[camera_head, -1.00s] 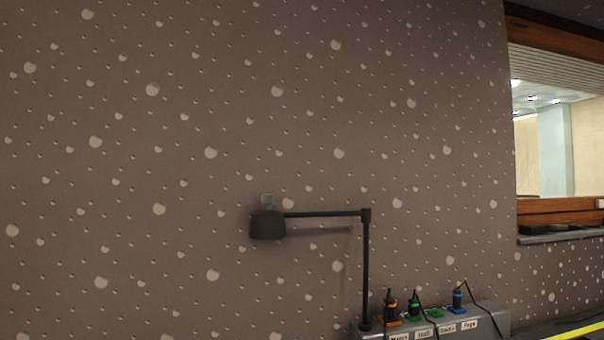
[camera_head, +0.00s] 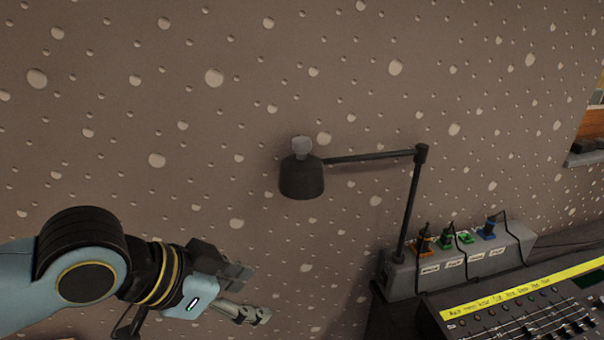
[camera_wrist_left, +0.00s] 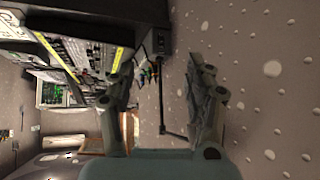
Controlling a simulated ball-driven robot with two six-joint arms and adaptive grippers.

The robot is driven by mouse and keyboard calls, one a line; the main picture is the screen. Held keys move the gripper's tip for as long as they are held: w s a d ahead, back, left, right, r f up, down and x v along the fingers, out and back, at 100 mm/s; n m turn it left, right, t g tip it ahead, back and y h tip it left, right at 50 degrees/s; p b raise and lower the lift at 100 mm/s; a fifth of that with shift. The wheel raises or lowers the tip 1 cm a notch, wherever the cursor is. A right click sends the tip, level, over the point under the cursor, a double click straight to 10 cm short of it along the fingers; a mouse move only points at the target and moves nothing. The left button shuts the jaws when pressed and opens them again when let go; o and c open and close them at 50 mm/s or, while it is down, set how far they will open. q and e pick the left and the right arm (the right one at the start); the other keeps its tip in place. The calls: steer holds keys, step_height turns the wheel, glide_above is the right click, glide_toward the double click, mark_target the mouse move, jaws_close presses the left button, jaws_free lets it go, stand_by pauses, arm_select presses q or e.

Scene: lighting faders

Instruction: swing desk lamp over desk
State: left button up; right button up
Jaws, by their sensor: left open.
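The desk lamp has a black shade (camera_head: 302,178) with a grey knob (camera_head: 302,146) on top. In the head view its thin horizontal arm (camera_head: 370,157) runs right to an upright post (camera_head: 410,200) on a grey socket box. The shade hangs left of the box, in front of the wall. My left gripper (camera_head: 256,294) is open and empty, below and left of the shade, clearly apart from it. In the left wrist view the lamp post (camera_wrist_left: 161,100) shows between the open fingers; I cannot make out the shade there. My right gripper is not in view.
The grey socket box (camera_head: 400,277) carries several coloured plugs and cables. A fader console (camera_head: 470,325) with a yellow label strip stands at lower right; it also shows in the left wrist view (camera_wrist_left: 85,55). The dimpled wall (camera_head: 160,110) closes off the back. Space around the shade looks free.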

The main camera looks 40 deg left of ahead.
arm_select(q)
steer(key=w+a+r+m+t+h, duration=0.1)
steer(key=w+r+t+h, duration=0.2)
steer(key=w+r, duration=0.1)
steer(key=t+h, duration=0.3)
steer(key=t, duration=0.2)
glide_toward(303, 138)
steer(key=shift+y, duration=0.3)
steer(key=b+x, duration=0.7)
steer(key=x, duration=0.1)
steer(key=shift+d+f, duration=0.1)
steer(key=shift+f, duration=0.25)
steer(key=shift+b+x, duration=0.55)
steer(key=shift+x, duration=0.4)
steer(key=shift+r, duration=0.15)
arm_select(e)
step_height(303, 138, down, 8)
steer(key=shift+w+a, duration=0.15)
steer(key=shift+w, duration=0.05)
arm_select(q)
steer(key=shift+c, duration=0.4)
jaws_close()
steer(key=shift+d, duration=0.1)
steer(key=shift+w+d, duration=0.1)
steer(key=shift+w, duration=0.05)
